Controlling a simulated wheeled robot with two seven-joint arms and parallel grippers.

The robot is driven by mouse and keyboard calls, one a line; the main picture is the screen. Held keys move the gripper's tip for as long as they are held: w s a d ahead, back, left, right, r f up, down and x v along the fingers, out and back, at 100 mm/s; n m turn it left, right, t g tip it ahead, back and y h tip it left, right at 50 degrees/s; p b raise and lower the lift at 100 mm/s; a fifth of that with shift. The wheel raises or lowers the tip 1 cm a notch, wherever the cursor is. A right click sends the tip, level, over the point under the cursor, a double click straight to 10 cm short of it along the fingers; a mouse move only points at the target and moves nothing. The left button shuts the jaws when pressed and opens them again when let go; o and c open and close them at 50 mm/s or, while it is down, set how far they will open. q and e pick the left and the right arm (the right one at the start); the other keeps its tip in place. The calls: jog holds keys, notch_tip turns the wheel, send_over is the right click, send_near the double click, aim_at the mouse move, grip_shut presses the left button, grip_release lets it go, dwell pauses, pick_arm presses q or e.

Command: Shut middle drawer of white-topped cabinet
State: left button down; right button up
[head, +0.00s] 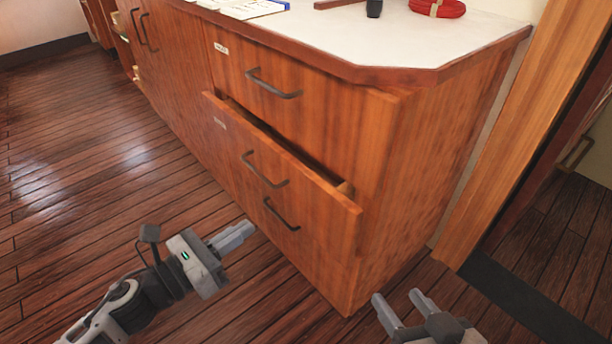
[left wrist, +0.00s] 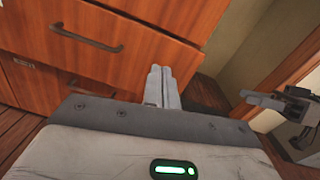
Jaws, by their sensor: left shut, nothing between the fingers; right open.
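The white-topped cabinet (head: 420,150) has wooden drawers with dark bar handles. Its middle drawer (head: 310,195) stands partly open, with a dark gap along its top edge; its handle (head: 264,170) faces me. The top drawer (head: 300,115) and the bottom drawer with its handle (head: 281,215) look shut. My left gripper (head: 245,231) is shut and empty, low in front of the drawer fronts and apart from them in the head view. Its closed fingers (left wrist: 161,84) point at wooden drawer fronts in the left wrist view; I cannot tell which ones. My right gripper (head: 396,297) is open and empty near the cabinet's front right corner.
Papers (head: 243,8), a red coil (head: 437,8) and a small dark object (head: 374,9) lie on the white top. A wooden door frame (head: 515,140) stands to the right. The plank floor (head: 90,170) at the left is clear.

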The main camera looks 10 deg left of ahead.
pick_arm(q)
jog(key=m, duration=0.2)
send_near(313, 187)
jog(key=shift+g+h, duration=0.3)
jog(key=shift+g, duration=0.1)
jog(key=x, duration=0.6)
jog(key=shift+w+d, duration=0.1)
jog(key=shift+w, duration=0.35)
pick_arm(e)
jog(key=shift+f, duration=0.25)
